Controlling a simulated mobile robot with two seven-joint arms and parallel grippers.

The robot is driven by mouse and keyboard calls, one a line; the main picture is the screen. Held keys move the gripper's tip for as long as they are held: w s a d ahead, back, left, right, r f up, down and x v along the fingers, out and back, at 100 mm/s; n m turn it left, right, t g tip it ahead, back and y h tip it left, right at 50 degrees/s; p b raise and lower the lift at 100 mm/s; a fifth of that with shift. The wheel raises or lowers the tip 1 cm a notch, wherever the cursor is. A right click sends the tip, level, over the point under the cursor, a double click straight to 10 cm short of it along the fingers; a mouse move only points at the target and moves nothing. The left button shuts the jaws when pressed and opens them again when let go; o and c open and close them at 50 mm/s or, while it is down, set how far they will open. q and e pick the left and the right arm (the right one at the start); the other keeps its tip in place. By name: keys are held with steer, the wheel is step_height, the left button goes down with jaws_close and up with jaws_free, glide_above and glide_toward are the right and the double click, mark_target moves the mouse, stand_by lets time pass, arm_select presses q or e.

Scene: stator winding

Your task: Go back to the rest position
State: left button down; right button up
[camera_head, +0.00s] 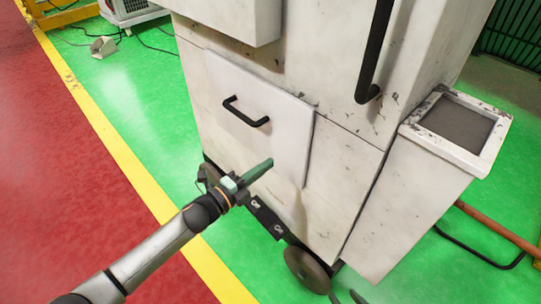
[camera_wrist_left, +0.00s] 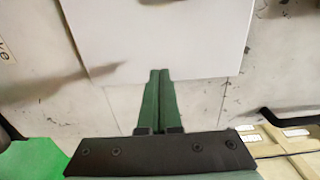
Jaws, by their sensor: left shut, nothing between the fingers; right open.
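My left gripper (camera_head: 258,171) reaches in from the lower left in the head view. Its green fingers are together and hold nothing. They are in front of the lower white panel of the machine, below its black handle (camera_head: 246,112). In the left wrist view the two green fingers (camera_wrist_left: 159,95) lie side by side, pointing at the white panel (camera_wrist_left: 155,35). I cannot tell whether the tips touch it. Only two small fingertips of my right gripper (camera_head: 346,297) show at the bottom edge of the head view, apart from each other with nothing visible between them.
A worn white cabinet (camera_head: 345,150) on wheels stands close in front, with a long vertical black handle (camera_head: 374,55) and a side bin (camera_head: 425,190). A dark wheel (camera_head: 307,270) shows below. Open red floor (camera_head: 60,150) lies left of the yellow line.

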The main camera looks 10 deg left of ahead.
arm_select(q)
steer(key=v, duration=0.7)
arm_select(e)
steer(key=shift+w+r, duration=0.35)
steer(key=shift+w, duration=0.1)
arm_select(q)
steer(key=shift+f, duration=0.1)
steer(key=s+f+n+g+y, duration=0.2)
steer(key=s+f+n+y, duration=0.3)
steer(key=s+n, duration=0.5)
steer(key=s+f+n+g+y, duration=0.3)
steer(key=s+f+n, duration=0.45)
steer(key=n, duration=0.45)
steer(key=s+a+r+p, duration=0.1)
steer(key=a+r+p, duration=0.1)
steer(key=r+p, duration=0.4)
steer(key=s+a+r+n+p, duration=0.1)
steer(key=s+a+r+p, duration=0.1)
steer(key=r+p, duration=0.4)
steer(key=p, duration=0.4)
steer(key=shift+n+y+p, duration=0.3)
arm_select(e)
steer(key=s+d+r, duration=0.1)
steer(key=d+r, duration=0.2)
steer(key=r, duration=0.9)
steer(key=shift+s+m+h, duration=0.3)
steer(key=shift+m+h, duration=0.1)
